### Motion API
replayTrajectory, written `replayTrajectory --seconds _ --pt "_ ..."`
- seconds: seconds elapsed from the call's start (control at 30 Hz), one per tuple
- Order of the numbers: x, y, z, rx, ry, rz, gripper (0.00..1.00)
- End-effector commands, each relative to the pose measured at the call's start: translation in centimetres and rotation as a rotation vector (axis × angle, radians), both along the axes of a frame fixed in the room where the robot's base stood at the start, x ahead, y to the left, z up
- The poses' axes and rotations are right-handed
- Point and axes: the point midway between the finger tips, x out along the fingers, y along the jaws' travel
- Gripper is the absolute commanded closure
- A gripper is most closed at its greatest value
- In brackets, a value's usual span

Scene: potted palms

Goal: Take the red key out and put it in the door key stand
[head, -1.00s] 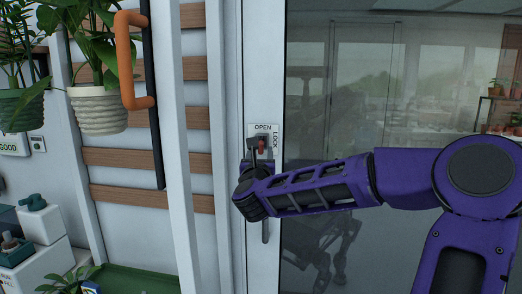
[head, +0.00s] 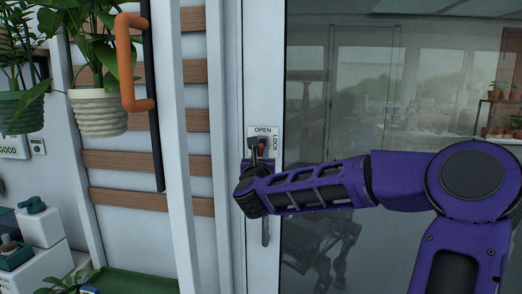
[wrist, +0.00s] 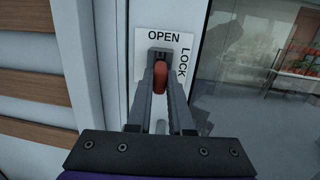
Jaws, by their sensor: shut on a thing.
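The red key (wrist: 160,76) is in the lock on the door's white plate (wrist: 140,42), which reads OPEN along the top and LOCK down the side. It stands upright under the word OPEN. My gripper (wrist: 160,72) is shut on the red key, with one finger on each side of its head. In the head view the red key (head: 262,143) shows just above my wrist, and my gripper (head: 258,147) partly covers it. The key's shaft is hidden. I cannot make out a door key stand in these views.
The glass door (head: 350,100) fills the right side. An orange handle (head: 127,60) and a potted plant (head: 98,108) are at upper left. Wooden slats (head: 125,163) run along the left wall. A green surface (head: 135,282) lies at lower left.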

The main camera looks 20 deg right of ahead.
Motion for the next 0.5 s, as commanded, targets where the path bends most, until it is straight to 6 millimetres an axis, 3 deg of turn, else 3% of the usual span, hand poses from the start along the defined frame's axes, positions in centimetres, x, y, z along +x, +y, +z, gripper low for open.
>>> replayTrajectory --seconds 0.5 --pt "-1.1 0.7 0.0 0.0 0.0 0.0 1.0"
